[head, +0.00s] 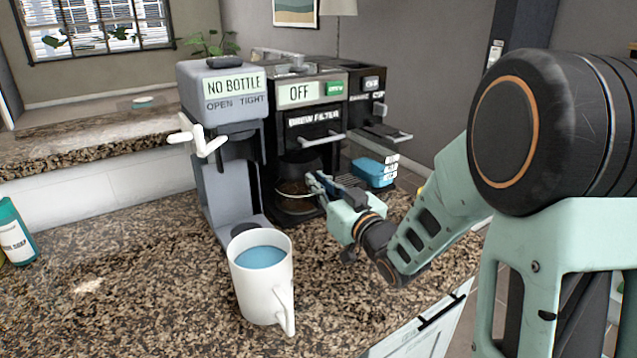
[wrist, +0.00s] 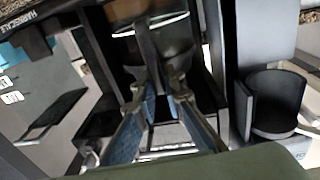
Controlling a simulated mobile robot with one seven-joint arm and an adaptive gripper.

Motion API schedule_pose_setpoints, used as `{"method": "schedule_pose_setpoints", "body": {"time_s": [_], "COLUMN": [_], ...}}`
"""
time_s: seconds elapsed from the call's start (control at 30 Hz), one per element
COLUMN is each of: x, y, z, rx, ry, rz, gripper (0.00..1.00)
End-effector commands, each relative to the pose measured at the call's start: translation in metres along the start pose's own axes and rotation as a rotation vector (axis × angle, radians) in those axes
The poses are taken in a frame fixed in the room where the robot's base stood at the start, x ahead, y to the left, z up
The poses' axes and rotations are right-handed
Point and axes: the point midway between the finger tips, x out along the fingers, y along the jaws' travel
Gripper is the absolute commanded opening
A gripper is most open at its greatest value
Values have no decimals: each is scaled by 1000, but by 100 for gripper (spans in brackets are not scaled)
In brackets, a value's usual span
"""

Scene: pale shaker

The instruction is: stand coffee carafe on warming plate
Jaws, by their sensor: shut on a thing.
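The coffee carafe (head: 293,188) is clear glass with a pale rim and dark contents, low in the open bay of the black coffee maker (head: 300,125), under its brew filter. It also shows at the top of the wrist view (wrist: 178,42), with its dark handle towards me. My gripper (head: 316,184) reaches into the bay from the right and is shut on the carafe's handle; its fingers (wrist: 163,82) close around it in the wrist view. The warming plate is mostly hidden under the carafe; I cannot tell whether they touch.
A white mug (head: 257,292) with blue contents stands in front. A grey bottle machine (head: 222,150) reading "NO BOTTLE" stands close left of the coffee maker. A blue item (head: 372,172) lies to the right. A soap bottle (head: 14,235) is at far left.

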Motion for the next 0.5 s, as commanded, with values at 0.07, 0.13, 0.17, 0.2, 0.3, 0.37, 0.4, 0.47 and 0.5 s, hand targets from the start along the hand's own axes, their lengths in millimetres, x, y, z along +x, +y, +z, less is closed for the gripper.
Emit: {"method": "schedule_pose_setpoints", "body": {"time_s": [0.07,0.13,0.17,0.2,0.3,0.37,0.4,0.47,0.5], "x": [1,1,1,0,0,0,0,0,0], "y": [0,0,0,0,0,0,0,0,0], "z": [-2,-2,-2,-1,-2,-1,-1,0,0], "rx": [-2,-2,-2,-2,-1,-1,-1,-1,-1], "ry": [7,7,7,7,6,5,4,3,3], "rz": [-1,-1,-1,0,-1,0,0,0,0], "gripper": [0,0,0,0,18,25,29,30,30]}}
